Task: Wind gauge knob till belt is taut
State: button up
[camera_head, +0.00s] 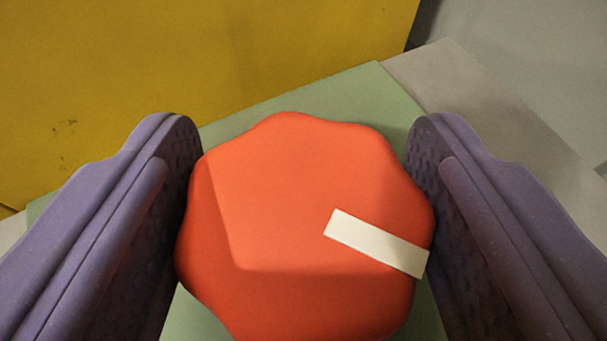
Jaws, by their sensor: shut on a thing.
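A large orange-red knob (290,210) with a lobed edge fills the middle of the head camera view. A white marker strip (376,243) on its face runs from near the centre toward the lower right edge. My gripper (305,205) has its two purple, dimpled fingers on either side of the knob, shut on it at its left and right edges. No belt is in view, so its tension cannot be seen. The knob's underside and shaft are hidden.
A green surface (370,95) lies behind and below the knob. A yellow panel (200,70) stands at the upper left, close behind the left finger. A grey-beige surface (450,80) and grey floor or wall (540,60) lie at the upper right.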

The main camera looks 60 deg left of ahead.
jog(key=m+t+p, duration=0.1)
jog(key=p, duration=0.1)
jog(key=r+m+h+p, duration=0.1)
jog(key=p, duration=0.2)
jog(key=shift+s+a+r+t+h, duration=0.1)
jog(key=shift+a+t+h, duration=0.05)
jog(key=shift+t+h, duration=0.2)
jog(key=m+t+h+p, duration=0.1)
jog(key=p, duration=0.4)
jog(key=m+t+h+p, duration=0.1)
jog(key=p, duration=0.1)
jog(key=m+h+p, duration=0.1)
jog(key=p, duration=0.2)
jog(key=shift+f+t+p, duration=0.25)
jog(key=shift+t+p, duration=0.05)
jog(key=shift+t, duration=0.05)
jog(key=shift+f+m+h+p, duration=0.1)
jog(key=shift+m+h+p, duration=0.15)
jog(key=shift+m+p, duration=0.25)
jog(key=shift+f+p, duration=0.1)
jog(key=shift+p, duration=0.25)
jog(key=o, duration=1)
jog(key=shift+f, duration=0.1)
jog(key=shift+c, duration=0.2)
jog(key=shift+d, duration=0.2)
